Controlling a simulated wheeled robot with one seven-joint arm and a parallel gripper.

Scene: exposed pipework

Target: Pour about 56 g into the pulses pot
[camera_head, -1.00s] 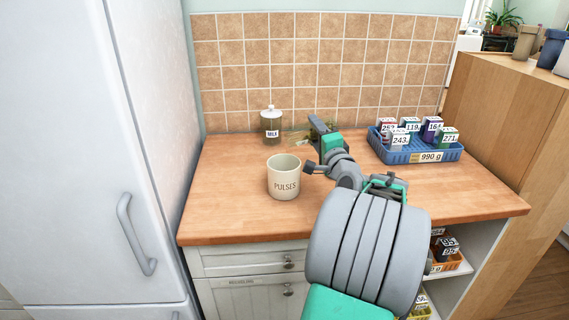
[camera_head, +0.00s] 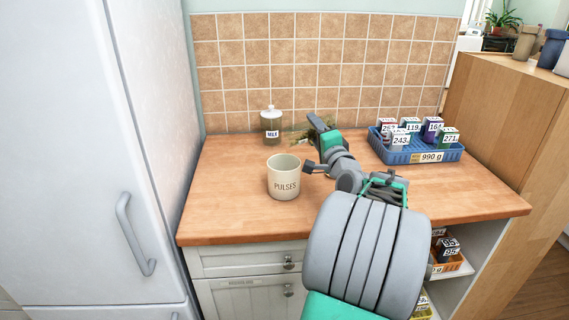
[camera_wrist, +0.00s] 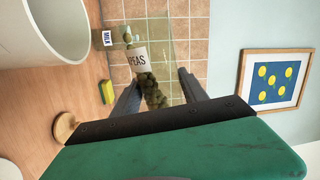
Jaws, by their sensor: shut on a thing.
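The pulses pot (camera_head: 284,181), a cream pot lettered PULSES, stands upright on the counter, left of my gripper (camera_head: 314,146). Its rim and inside wall also show at the upper left of the wrist view (camera_wrist: 50,35); I cannot see its bottom. My gripper (camera_wrist: 160,92) is shut on a clear jar labelled PEAS (camera_wrist: 138,58), with dark green peas near the fingers. The jar looks tipped well over, beside and above the pot. In the head view it is mostly hidden behind my gripper. I see no peas falling.
A milk bottle (camera_head: 271,123) stands at the back by the tiles. A blue tray (camera_head: 428,157) marked 990 g holds several numbered boxes at the right. A yellow-green sponge (camera_wrist: 106,91) and a round wooden piece (camera_wrist: 64,127) lie on the counter. The front left counter is clear.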

